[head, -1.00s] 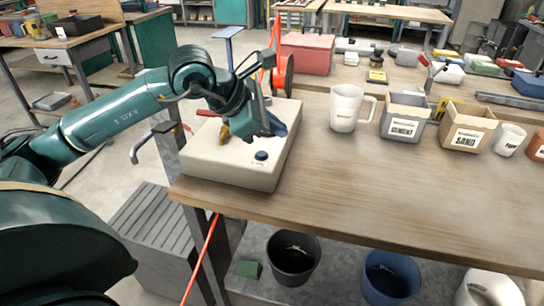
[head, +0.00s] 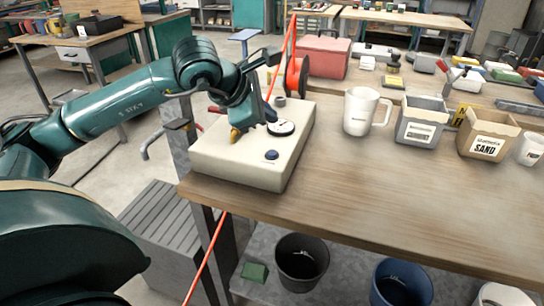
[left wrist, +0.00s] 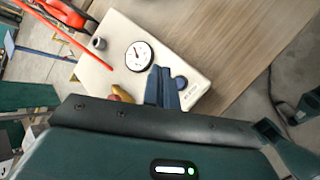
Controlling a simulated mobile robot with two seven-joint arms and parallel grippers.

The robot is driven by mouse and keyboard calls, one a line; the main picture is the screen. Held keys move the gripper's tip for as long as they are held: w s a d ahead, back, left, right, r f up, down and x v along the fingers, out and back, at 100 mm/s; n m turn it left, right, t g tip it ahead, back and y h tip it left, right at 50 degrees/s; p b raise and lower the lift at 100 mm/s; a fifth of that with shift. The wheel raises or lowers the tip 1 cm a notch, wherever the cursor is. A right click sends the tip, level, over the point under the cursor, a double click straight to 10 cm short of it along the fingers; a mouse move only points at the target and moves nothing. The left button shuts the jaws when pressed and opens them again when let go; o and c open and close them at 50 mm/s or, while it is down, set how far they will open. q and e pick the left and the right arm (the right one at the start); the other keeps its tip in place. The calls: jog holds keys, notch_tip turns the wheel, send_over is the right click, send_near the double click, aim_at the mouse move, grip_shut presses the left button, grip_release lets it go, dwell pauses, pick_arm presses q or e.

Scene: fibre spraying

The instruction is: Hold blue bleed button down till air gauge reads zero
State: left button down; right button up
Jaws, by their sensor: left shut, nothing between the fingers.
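A cream box (head: 235,160) stands at the left end of the wooden bench. On its top are a blue button (head: 271,155) near the front edge, a round white gauge (head: 281,128), a brass-yellow fitting (head: 235,135) and a grey knob (head: 280,102). My left gripper (head: 269,114) is over the box, behind the button, with fingers shut and empty. In the left wrist view the fingers (left wrist: 161,87) appear beside the button (left wrist: 180,82); contact cannot be told. The gauge (left wrist: 138,55) shows a dark needle, but its reading is too small to tell. My right gripper is out of view.
A white mug (head: 361,110), a grey bin (head: 421,120) and a sand box (head: 487,135) stand right of the cream box. A red hose (head: 288,45) and reel (head: 297,75) are behind it. The bench front (head: 380,190) is clear.

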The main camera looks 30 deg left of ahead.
pick_arm(q)
jog(key=b, duration=0.2)
send_over(268, 154)
notch_tip(268, 154, down, 5)
jog(key=shift+r, duration=0.2)
jog(key=shift+f+b, duration=0.7)
jog(key=shift+b, duration=0.35)
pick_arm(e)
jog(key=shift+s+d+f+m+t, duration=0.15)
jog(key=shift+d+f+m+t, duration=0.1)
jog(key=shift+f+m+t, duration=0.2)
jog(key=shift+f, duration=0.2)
pick_arm(q)
jog(key=shift+f+b, duration=0.5)
jog(key=shift+b, duration=0.2)
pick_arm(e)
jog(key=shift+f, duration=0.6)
pick_arm(q)
jog(key=shift+s+f+b, duration=0.1)
jog(key=shift+f+b, duration=0.3)
jog(key=shift+b, duration=0.15)
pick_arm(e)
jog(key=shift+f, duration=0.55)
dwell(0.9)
